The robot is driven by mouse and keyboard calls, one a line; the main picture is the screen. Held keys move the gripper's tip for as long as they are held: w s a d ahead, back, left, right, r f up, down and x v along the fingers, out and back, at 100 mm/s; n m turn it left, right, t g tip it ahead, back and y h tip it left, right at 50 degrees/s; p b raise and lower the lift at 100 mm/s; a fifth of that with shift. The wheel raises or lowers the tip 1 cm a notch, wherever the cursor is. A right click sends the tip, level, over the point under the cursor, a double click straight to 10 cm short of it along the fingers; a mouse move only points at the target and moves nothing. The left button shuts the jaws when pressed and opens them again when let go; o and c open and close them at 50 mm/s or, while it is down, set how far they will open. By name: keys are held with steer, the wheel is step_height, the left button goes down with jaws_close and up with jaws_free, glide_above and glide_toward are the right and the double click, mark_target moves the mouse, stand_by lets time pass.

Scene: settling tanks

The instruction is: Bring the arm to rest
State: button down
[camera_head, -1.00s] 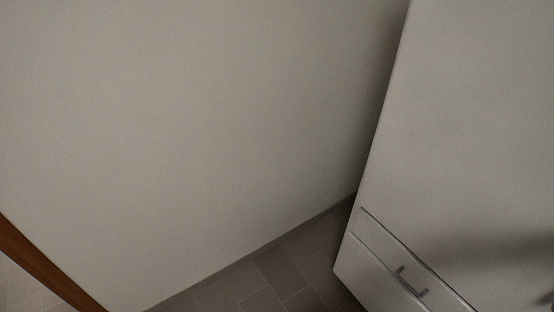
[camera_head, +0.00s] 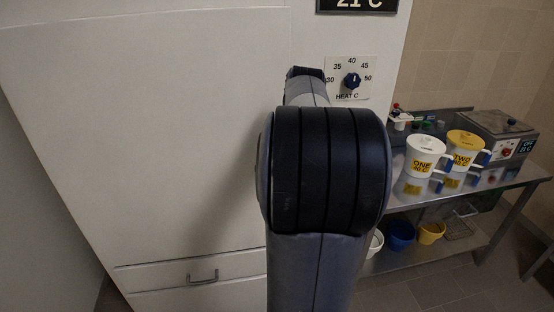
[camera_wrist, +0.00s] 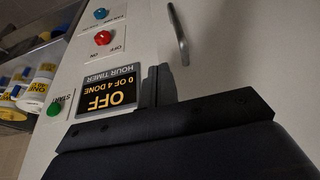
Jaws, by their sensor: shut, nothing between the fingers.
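My arm (camera_head: 328,170) stands raised in the middle of the head view, in front of a tall white cabinet (camera_head: 150,130). It hides part of the cabinet front. My gripper is hidden behind the arm in the head view. In the wrist view my gripper (camera_wrist: 158,72) shows at the lower middle, with its fingers together and nothing between them. The fingers appear in front of the cabinet's panel, beside a display (camera_wrist: 108,96) reading OFF, 0 OF 4 DONE. I cannot tell whether they touch it.
A heat dial (camera_head: 351,80) is on the cabinet, right of the arm. A metal handle (camera_wrist: 178,35), red button (camera_wrist: 103,38) and green START button (camera_wrist: 54,109) show close by. At right, a steel bench (camera_head: 515,178) holds jugs ONE (camera_head: 424,156) and TWO (camera_head: 465,152).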

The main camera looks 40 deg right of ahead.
steer(key=v, duration=0.5)
steer(key=shift+s+f, duration=0.1)
steer(key=shift+s, duration=0.05)
